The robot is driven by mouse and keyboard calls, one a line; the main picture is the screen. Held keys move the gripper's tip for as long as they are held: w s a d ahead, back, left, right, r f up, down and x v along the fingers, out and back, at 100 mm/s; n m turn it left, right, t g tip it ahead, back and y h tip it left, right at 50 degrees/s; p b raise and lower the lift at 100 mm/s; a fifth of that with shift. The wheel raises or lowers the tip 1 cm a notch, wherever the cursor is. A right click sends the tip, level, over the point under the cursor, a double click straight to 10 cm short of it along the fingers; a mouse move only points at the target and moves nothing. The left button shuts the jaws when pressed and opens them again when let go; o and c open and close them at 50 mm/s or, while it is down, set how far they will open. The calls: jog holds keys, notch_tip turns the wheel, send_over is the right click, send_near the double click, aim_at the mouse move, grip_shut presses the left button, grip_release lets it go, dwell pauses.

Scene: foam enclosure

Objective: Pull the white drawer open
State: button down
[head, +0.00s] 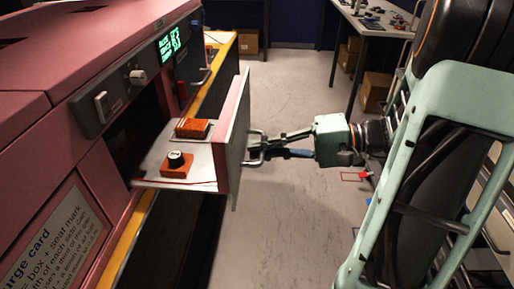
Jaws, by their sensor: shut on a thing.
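The white drawer (237,137) is pulled partway out of the pink cabinet (118,52), with a wide gap between its front panel and the cabinet face. Its front has a metal bar handle (254,150). My gripper (268,145) is at the handle with its fingers shut on it. Inside the drawer, an orange block (192,128) and an orange box with a black knob (177,165) sit on the pale drawer floor (205,160).
Tables (378,22) and cardboard boxes (375,92) stand at the back right. Open floor (290,215) lies below my gripper.

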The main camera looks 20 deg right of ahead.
dwell(0.3)
jog(key=c, duration=2.1)
grip_release()
jog(key=shift+d, duration=0.1)
jog(key=v, duration=1.2)
